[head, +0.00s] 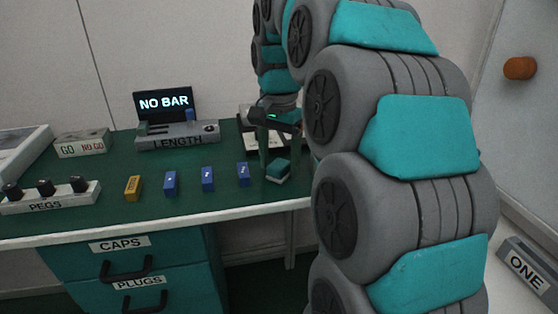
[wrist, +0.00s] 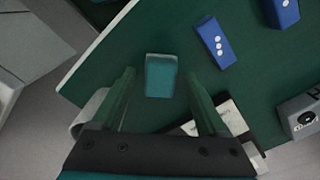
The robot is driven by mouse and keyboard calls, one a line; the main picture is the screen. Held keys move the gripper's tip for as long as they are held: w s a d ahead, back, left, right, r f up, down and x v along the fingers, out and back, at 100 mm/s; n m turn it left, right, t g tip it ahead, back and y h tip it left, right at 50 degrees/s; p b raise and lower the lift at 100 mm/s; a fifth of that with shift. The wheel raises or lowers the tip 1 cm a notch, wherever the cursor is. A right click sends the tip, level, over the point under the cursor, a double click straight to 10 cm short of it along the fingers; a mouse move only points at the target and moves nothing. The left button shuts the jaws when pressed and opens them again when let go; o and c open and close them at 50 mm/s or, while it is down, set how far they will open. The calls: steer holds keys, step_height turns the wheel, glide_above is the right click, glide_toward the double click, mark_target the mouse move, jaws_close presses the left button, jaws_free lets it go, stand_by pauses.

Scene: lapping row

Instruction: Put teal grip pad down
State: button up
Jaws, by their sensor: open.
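The teal grip pad (head: 279,170) is a small teal block with a pale lower edge. It lies on the green table top (head: 111,203) near the right part of the front edge. In the wrist view the pad (wrist: 160,76) lies just beyond and between my fingertips, with a gap on each side. My gripper (head: 277,168) points down with its green fingers at the pad. It is open in the wrist view (wrist: 160,82) and holds nothing. Whether a fingertip touches the pad or table cannot be told.
Several blue blocks (head: 208,179) and a yellow block (head: 133,188) stand left of the pad. A LENGTH gauge (head: 178,136) with a NO BAR screen (head: 165,104) is behind them. A PEGS rack (head: 48,197) is at left. A paper card (wrist: 225,120) lies near my right finger.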

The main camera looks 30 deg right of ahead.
mark_target(280, 164)
steer(key=shift+r+p, duration=0.6)
steer(key=shift+r, duration=3.35)
